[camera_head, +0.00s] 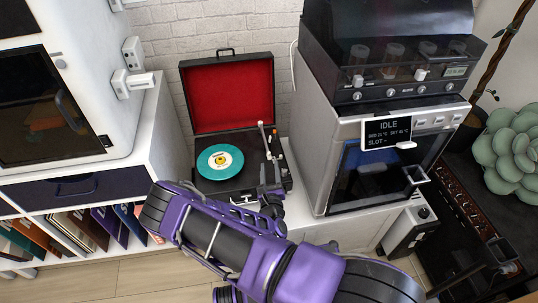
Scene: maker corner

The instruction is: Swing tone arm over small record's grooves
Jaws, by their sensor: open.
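A small teal record (220,161) with a pale label lies on the platter of a black suitcase record player (230,187). Its red-lined lid (228,94) stands open at the back. The tone arm (267,142) is on the right side of the deck, off to the right of the record. My gripper (267,180) is at the deck's front right, close to the tone arm's lower end. Its jaws are small in the picture and appear apart. I cannot tell whether they touch the tone arm. My purple arm hides the area in front of the player.
A machine with an "IDLE" display (388,132) stands close on the right, with a dark unit (385,60) on top. A white cabinet (80,90) stands on the left above shelves of record sleeves (120,225). A brick wall is behind.

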